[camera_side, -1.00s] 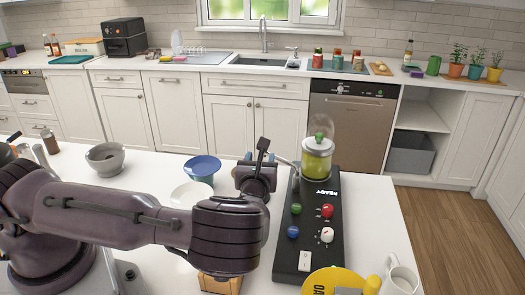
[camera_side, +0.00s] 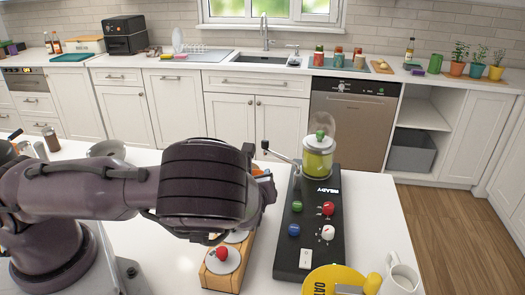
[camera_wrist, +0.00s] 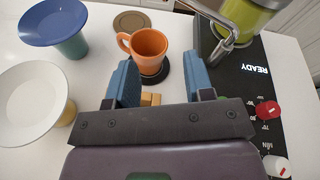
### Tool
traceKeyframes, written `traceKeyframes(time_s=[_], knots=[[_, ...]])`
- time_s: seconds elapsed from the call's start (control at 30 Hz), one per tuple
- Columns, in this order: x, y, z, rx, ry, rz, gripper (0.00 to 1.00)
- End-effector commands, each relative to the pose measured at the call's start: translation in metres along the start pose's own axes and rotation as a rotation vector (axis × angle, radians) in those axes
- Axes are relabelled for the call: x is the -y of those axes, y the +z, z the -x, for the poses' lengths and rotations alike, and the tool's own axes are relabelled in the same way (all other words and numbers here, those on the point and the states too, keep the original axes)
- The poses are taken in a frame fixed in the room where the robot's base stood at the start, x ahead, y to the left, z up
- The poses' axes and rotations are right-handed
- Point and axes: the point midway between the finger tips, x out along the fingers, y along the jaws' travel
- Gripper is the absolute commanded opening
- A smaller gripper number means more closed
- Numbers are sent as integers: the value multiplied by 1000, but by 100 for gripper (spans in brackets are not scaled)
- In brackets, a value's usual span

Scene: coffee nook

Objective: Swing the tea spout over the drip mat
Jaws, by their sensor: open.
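The tea dispenser (camera_side: 318,160) is a green-filled jar with a green knob, on a black machine base. Its thin metal spout arm (camera_side: 283,156) reaches left and ends at a black knob. A bent metal piece of it (camera_wrist: 222,42) shows at the top right of the wrist view. My gripper (camera_wrist: 159,60) is open and empty, below and left of this metal piece in that view. An orange mug (camera_wrist: 150,46) stands beyond the fingers on a dark round mat (camera_wrist: 160,76). A brown round mat (camera_wrist: 131,21) lies bare behind it. I cannot tell which is the drip mat.
The black base (camera_side: 318,225) carries red, blue, green and white knobs. A wooden box with a red button (camera_side: 222,255) is at front. A blue bowl (camera_wrist: 67,25) and white dish (camera_wrist: 33,105) stand left in the wrist view. A white mug (camera_side: 400,276) is front right.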

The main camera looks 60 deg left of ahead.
Motion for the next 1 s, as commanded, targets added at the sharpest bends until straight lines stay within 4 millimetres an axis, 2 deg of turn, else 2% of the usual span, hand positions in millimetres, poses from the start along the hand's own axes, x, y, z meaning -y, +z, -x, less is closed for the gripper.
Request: traceKeyframes(time_s=[0.17, 0.23, 0.37, 0.47, 0.53, 0.67, 0.73, 0.9, 1.0], knots=[[3, -16, 9, -288, 110, 351, 48], [17, -27, 6, -414, 146, 437, 48], [49, -43, -4, -616, 183, 485, 48], [74, -44, -12, -767, 212, 511, 48], [90, -36, -19, -872, 234, 522, 48], [112, 3, -38, -1047, 292, 516, 48], [114, 37, -50, -1114, 337, 497, 48], [93, 112, -85, -1182, 439, 370, 48], [75, 148, -97, -1188, 497, 321, 48]])
